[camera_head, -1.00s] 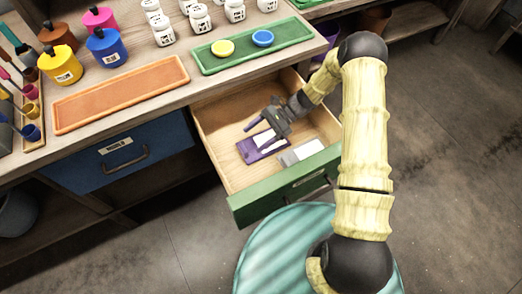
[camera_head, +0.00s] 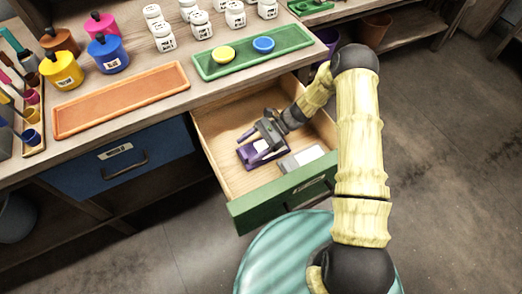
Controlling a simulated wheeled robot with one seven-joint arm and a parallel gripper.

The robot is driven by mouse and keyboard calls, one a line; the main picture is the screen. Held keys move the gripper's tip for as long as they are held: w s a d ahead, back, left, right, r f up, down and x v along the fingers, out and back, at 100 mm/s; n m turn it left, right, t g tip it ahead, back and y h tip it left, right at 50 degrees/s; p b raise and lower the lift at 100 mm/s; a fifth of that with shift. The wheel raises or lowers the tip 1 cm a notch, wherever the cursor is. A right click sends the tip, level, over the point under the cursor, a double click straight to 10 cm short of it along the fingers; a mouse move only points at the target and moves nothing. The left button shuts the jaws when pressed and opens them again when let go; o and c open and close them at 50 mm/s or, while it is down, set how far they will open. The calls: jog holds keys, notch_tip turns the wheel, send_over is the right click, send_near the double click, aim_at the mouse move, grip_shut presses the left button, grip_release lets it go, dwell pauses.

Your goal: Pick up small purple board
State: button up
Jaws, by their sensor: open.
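The small purple board (camera_head: 274,157) lies in the open green-fronted drawer (camera_head: 217,150), near its middle. It has a white label area on top. My gripper (camera_head: 248,146) is over the board inside the drawer, with its fingers open and pointing left. The fingers and hand cover part of the board. I cannot tell whether the fingertips touch it.
A grey and white block (camera_head: 301,158) lies in the drawer right of the board. The drawer walls surround my gripper. On the worktop above are an orange tray (camera_head: 122,98) and a green tray (camera_head: 215,68) holding yellow and blue discs. The drawer's left part is empty.

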aim_at(241, 155)
jog(key=x, duration=0.4)
jog(key=shift+s+d+r, duration=0.1)
jog(key=shift+s, duration=0.35)
jog(key=shift+s+a, duration=0.2)
jog(key=shift+a, duration=0.25)
jog(key=shift+c, duration=0.2)
jog(key=c, duration=1.1)
